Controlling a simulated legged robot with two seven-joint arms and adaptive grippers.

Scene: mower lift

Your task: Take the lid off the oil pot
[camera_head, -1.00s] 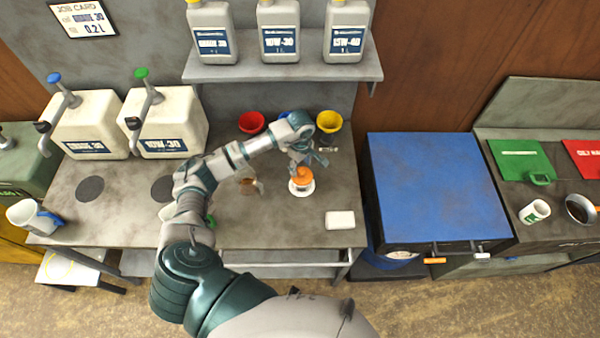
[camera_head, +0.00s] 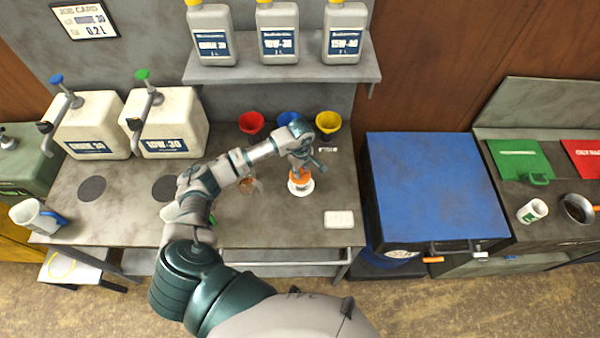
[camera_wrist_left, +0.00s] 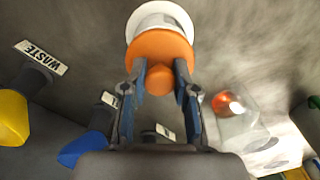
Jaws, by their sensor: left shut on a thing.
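The oil pot (camera_head: 301,191) is a small white pot standing on the grey bench; it also shows at the top of the left wrist view (camera_wrist_left: 160,16). Its orange lid (camera_wrist_left: 160,48) with a round knob sits on the pot, and the lid (camera_head: 300,181) is partly covered by the gripper in the head view. My left gripper (camera_wrist_left: 160,80) is shut on the lid's knob, one finger on each side. In the head view my left gripper (camera_head: 300,166) is right above the pot. My right gripper is not in view.
Red (camera_head: 251,122), blue (camera_head: 288,119) and yellow (camera_head: 328,122) funnels stand behind the pot. A clear container (camera_wrist_left: 240,122) with something orange is beside it. A white block (camera_head: 339,219) lies to the right. Pump canisters (camera_head: 172,115) stand left. The bench front is mostly clear.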

